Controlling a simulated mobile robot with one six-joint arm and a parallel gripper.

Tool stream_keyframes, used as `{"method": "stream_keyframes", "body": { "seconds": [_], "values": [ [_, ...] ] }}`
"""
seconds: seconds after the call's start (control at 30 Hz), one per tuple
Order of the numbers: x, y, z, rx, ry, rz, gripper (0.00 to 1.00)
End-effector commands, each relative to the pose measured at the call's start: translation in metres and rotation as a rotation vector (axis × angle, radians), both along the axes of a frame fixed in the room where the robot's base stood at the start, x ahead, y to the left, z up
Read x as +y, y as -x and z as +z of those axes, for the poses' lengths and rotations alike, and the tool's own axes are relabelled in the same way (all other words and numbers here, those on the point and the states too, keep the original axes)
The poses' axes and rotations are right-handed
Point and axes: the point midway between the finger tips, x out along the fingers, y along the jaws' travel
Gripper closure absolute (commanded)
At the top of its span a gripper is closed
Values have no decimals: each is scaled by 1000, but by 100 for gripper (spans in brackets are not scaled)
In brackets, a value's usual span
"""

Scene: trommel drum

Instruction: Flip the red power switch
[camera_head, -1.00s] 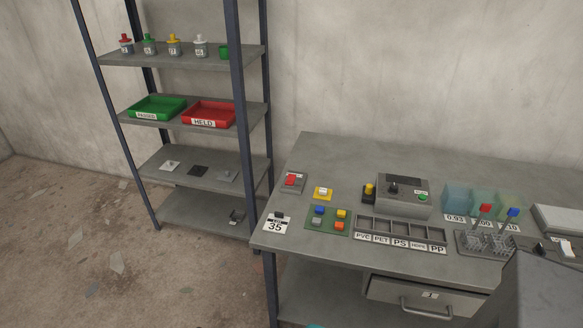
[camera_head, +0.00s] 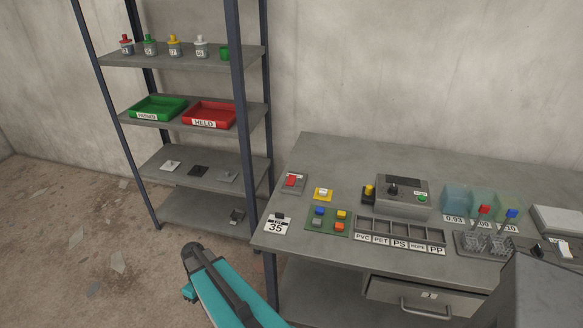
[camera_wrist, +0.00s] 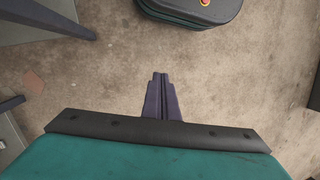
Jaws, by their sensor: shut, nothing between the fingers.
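The red power switch (camera_head: 291,181) is a red rocker on a grey plate near the left back part of the workbench (camera_head: 350,150). It shows only in the head view. My gripper (camera_wrist: 160,76) shows in the wrist view, with its two dark fingers together and empty, above bare floor. It is well away from the switch. In the head view a teal link of my arm stands in front of the bench's left end, and my fingers cannot be made out there.
A shelf rack (camera_head: 238,100) stands left of the bench.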

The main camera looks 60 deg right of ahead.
Motion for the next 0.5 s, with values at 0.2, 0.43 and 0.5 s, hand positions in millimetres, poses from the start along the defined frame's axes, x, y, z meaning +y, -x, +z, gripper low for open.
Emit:
{"method": "stream_keyframes", "body": {
  "seconds": [0.2,0.43,0.5],
  "values": [
    [-84,-43,51,-110,-15,9,100],
    [-178,-65,112,-222,-9,33,100],
    [-208,-68,133,-254,-2,41,100]
  ]
}}
